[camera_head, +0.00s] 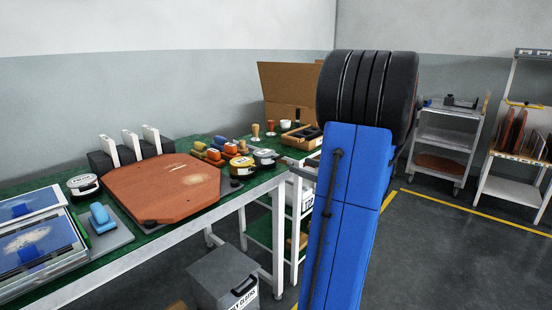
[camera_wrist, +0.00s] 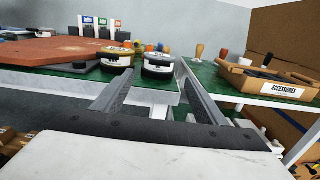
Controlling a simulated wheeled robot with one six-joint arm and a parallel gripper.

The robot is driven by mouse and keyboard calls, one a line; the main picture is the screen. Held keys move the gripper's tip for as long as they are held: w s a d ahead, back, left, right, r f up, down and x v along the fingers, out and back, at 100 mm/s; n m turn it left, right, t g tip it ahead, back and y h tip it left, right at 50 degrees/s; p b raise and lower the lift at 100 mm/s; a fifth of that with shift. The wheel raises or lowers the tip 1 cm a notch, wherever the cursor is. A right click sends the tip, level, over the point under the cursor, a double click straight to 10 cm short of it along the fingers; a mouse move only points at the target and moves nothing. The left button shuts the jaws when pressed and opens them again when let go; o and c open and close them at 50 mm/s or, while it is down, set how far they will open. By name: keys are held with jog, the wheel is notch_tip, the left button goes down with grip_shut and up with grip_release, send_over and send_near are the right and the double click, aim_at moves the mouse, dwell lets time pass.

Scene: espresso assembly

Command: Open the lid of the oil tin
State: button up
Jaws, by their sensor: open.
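Two round lidded tins stand at the bench's right corner: a tin with a yellow band (camera_head: 242,166) and a black-and-white tin (camera_head: 266,158). A similar white-topped tin (camera_head: 83,184) stands further left. Their labels are too small to read, so I cannot tell which is the oil tin. In the wrist view, the yellow-banded tin (camera_wrist: 116,58) and the black-and-white tin (camera_wrist: 158,66) show lids on. My gripper (camera_wrist: 155,71) is open and empty, its fingers pointing at the corner, with the black-and-white tin beyond the gap. In the head view my arm mostly hides the gripper.
A brown board (camera_head: 165,189) covers much of the green bench. Orange and yellow handled tools (camera_head: 214,152) stand behind the tins. A wooden accessories box (camera_wrist: 262,80) sits on the adjoining bench at right. A grey bin (camera_head: 222,277) is below. Open floor lies right.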

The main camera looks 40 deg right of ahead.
aim_at(280, 158)
jog(key=w, duration=0.9)
jog(key=w+a, duration=0.1)
jog(key=w, duration=0.4)
jog(key=shift+a, duration=0.1)
jog(key=c, duration=1.4)
